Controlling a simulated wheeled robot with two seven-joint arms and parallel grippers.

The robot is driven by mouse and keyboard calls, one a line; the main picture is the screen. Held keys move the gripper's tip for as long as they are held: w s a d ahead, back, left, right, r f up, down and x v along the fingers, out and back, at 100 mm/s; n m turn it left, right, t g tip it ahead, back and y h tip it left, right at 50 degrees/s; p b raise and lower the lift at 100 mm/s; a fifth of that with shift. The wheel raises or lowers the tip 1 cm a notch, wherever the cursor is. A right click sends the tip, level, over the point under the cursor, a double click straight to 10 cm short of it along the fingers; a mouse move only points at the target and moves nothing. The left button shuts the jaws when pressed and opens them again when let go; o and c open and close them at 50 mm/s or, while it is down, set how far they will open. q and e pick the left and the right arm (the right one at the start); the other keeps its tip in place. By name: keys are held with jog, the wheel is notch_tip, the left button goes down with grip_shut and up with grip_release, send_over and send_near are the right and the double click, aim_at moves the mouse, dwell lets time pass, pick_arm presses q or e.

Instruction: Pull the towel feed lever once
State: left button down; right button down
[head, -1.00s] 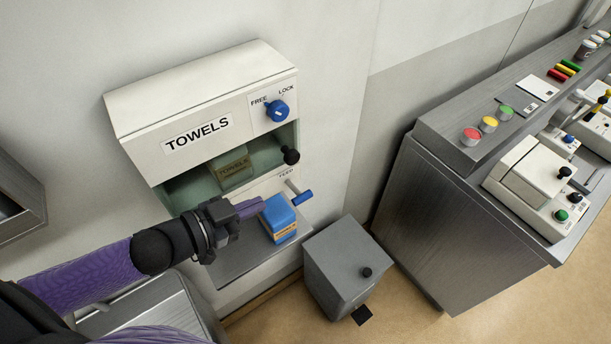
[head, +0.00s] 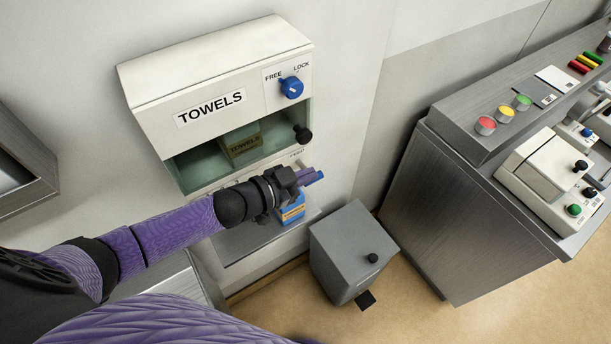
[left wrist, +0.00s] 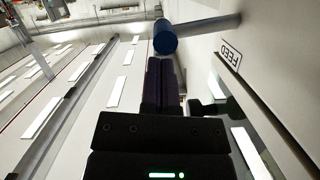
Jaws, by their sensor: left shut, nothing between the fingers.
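The towel dispenser (head: 218,81) is a white wall box marked TOWELS with an open green-lined front. The feed lever (head: 318,176) has a blue grip at its lower right, mostly hidden behind my left gripper (head: 307,175). In the left wrist view the lever (left wrist: 165,40) shows as a blue round end on a grey rod, beside the FEED label (left wrist: 231,54). My left gripper's purple fingers (left wrist: 160,72) are shut and empty, with tips close by the blue end. I cannot tell whether they touch it. My right gripper is out of view.
A blue FREE/LOCK knob (head: 292,87) and a black knob (head: 302,133) sit on the dispenser. A blue box (head: 292,212) stands on the shelf below, partly behind my gripper. A grey bin (head: 352,250) is on the floor, and a metal counter (head: 433,210) is at right.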

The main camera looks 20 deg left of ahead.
pick_arm(q)
jog(key=shift+f, duration=0.25)
jog(key=shift+f, duration=0.2)
dwell(0.3)
jog(key=shift+m, duration=0.3)
